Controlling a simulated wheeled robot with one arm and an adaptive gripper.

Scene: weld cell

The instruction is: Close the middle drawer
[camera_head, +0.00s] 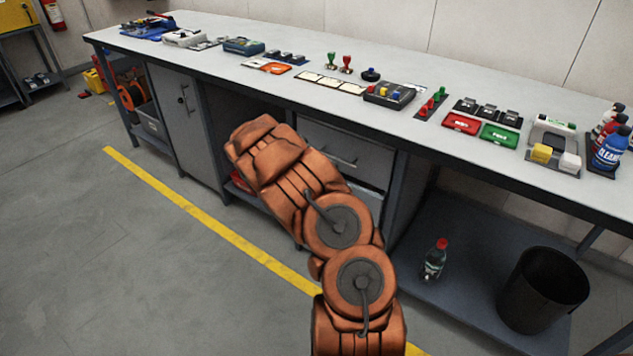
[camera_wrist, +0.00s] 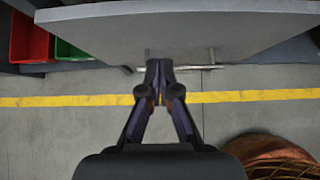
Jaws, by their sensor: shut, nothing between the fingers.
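The drawer unit under the workbench shows in the head view, with its grey top drawer front (camera_head: 350,148) and bar handle (camera_head: 341,159). My arm hides most of what is below, so how far the middle drawer stands out cannot be told there. In the wrist view a grey drawer front (camera_wrist: 190,30) fills the top, with a bar handle (camera_wrist: 190,67) along its lower edge; which drawer it is cannot be told. My gripper (camera_wrist: 159,66) is shut and empty, its fingertips overlapping the handle's middle in the picture. Whether they touch it is unclear.
A red bin (camera_wrist: 31,38) and a green bin (camera_wrist: 68,50) sit left of the drawer front. A bottle (camera_head: 435,258) and a black bin (camera_head: 541,288) stand on the lower shelf at right. The floor (camera_head: 120,260) with its yellow line (camera_head: 200,215) is clear.

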